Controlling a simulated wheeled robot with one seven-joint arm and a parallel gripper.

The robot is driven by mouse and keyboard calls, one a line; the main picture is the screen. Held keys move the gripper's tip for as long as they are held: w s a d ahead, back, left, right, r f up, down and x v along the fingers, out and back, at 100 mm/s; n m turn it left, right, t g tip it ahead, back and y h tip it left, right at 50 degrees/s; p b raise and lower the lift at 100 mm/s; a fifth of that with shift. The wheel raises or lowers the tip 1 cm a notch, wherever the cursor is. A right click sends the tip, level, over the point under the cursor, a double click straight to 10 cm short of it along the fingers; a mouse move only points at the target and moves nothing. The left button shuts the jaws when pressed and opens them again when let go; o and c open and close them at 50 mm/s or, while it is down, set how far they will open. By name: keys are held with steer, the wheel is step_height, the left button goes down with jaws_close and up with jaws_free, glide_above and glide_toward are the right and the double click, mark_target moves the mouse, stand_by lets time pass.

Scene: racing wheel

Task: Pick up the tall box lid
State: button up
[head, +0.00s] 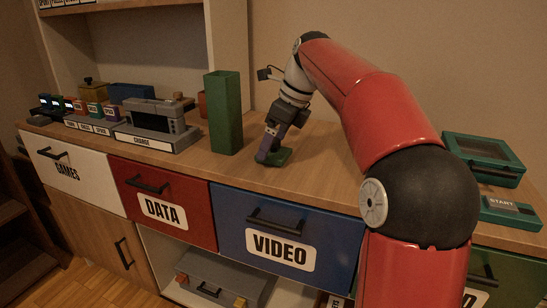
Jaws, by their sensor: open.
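A tall green open-topped box (225,115) stands upright on the wooden counter, in the middle of the head view. The gripper is open.
A green case (483,158) and a green START box (510,212) are at the right. The counter's front edge (200,176) is close to my gripper.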

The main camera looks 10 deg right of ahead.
steer(key=shift+x, duration=1.2)
steer(key=c, duration=1.1)
steer(key=shift+o, duration=0.2)
steer(key=shift+r, duration=0.2)
